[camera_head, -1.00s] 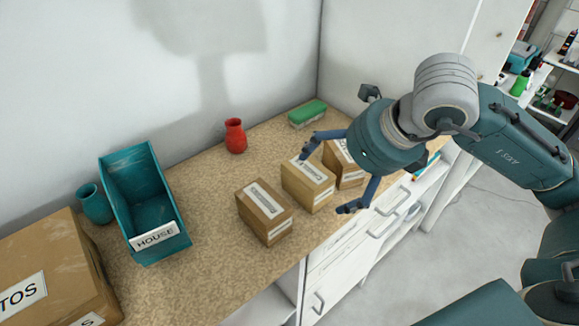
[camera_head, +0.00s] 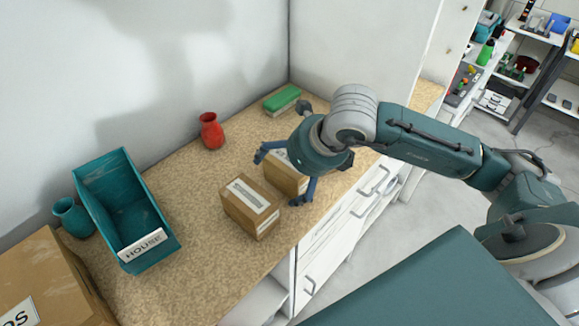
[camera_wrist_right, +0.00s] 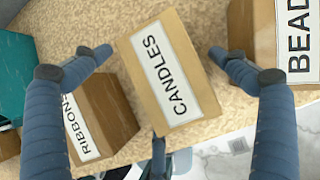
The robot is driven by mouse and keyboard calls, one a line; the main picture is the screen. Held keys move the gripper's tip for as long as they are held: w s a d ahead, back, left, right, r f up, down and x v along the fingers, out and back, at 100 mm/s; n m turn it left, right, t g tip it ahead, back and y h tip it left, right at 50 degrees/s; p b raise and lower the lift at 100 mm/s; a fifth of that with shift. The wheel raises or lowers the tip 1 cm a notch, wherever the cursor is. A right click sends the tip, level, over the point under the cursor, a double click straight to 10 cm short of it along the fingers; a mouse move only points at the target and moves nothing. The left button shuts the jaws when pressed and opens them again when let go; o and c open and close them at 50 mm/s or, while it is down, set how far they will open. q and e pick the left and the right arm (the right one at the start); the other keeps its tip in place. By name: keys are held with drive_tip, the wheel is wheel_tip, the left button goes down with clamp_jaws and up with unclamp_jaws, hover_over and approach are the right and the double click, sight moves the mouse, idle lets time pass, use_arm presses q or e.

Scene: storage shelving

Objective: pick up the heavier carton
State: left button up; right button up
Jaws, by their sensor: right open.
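Three small brown cartons stand in a row on the speckled worktop. The left carton, labelled RIBBONS (camera_head: 250,208), also shows in the right wrist view (camera_wrist_right: 100,118). The middle carton, labelled CANDLES (camera_head: 283,180), is partly covered by my right gripper (camera_head: 279,177). In the right wrist view the CANDLES carton (camera_wrist_right: 172,72) lies between the spread fingers of my right gripper (camera_wrist_right: 159,57), which is open and empty. The BEAD... carton (camera_wrist_right: 293,40) is cut off at the right there and hidden behind my arm in the head view. My left gripper is out of view.
A teal HOUSE bin (camera_head: 125,215), a teal jug (camera_head: 72,218) and a large carton (camera_head: 50,275) stand at the left. A red vase (camera_head: 211,131) and a green-topped block (camera_head: 282,99) stand behind the small cartons. White drawers (camera_head: 335,232) sit under the worktop's front edge.

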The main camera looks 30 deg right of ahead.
drive_tip(key=shift+w+a+f, duration=0.1)
drive_tip(key=shift+w+f, duration=0.2)
drive_tip(key=shift+f, duration=0.25)
drive_tip(key=c, duration=1.6)
drive_tip(key=shift+r, duration=0.1)
drive_tip(key=shift+c, duration=1.3)
drive_tip(key=shift+r, duration=0.1)
